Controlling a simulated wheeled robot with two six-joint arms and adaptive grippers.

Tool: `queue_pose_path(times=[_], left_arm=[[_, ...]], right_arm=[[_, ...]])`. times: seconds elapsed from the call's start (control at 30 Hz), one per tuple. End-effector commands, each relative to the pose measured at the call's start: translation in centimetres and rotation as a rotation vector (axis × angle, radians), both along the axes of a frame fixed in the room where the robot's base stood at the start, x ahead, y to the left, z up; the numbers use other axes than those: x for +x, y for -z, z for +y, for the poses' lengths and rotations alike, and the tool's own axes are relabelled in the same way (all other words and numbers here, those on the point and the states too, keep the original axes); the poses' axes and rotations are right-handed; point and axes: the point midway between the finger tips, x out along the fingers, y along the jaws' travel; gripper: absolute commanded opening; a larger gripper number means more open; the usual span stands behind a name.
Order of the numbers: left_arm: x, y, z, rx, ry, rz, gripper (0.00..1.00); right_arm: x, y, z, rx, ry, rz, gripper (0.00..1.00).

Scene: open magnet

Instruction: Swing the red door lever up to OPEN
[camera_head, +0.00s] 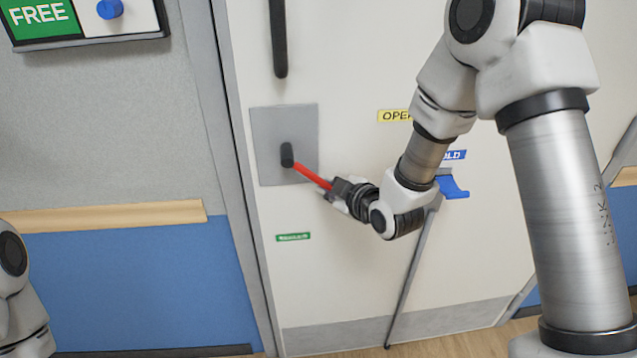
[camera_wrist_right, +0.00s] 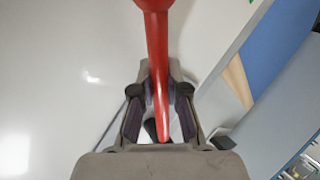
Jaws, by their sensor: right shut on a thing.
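The red door lever (camera_head: 311,174) sticks out from a dark hub (camera_head: 287,155) on a grey square plate (camera_head: 264,134) on the white door. It slopes down to the right from the hub. My right gripper (camera_head: 338,190) is shut on the lever's outer end. In the right wrist view the red lever (camera_wrist_right: 157,60) runs down between the two fingers of my right gripper (camera_wrist_right: 160,100). A yellow OPEN label (camera_head: 395,116) is up and right of the lever. A green label (camera_head: 293,237) is below the plate. My left gripper is not in view.
A blue HOLD label (camera_head: 453,155), partly behind my arm, and a blue hook (camera_head: 453,188) are right of the lever. A dark vertical handle (camera_head: 278,40) is above the plate. A green FREE sign (camera_head: 40,14) with a blue knob (camera_head: 110,9) is on the left wall.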

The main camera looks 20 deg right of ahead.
Motion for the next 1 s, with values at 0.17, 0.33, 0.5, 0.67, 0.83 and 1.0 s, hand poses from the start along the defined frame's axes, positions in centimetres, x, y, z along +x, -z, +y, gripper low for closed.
queue_pose_path(times=[0.17,0.33,0.5,0.67,0.83,1.0], left_arm=[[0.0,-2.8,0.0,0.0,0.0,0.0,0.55],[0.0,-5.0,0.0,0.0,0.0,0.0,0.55],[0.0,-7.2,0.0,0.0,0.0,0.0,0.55],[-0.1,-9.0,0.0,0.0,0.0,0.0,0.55],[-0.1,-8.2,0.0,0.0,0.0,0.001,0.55],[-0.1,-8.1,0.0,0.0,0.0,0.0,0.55]], right_arm=[[0.4,-3.2,-1.2,-0.156,0.01,0.015,0.0],[0.2,-4.9,-1.9,-0.311,0.01,0.057,0.0],[0.0,-6.6,-2.5,-0.46,0.011,0.099,0.0],[-0.1,-7.7,-2.7,-0.579,0.009,0.137,0.0],[-0.2,-6.8,-2.8,-0.576,0.009,0.14,0.39],[-0.3,-6.7,-2.8,-0.575,0.007,0.144,0.39]])
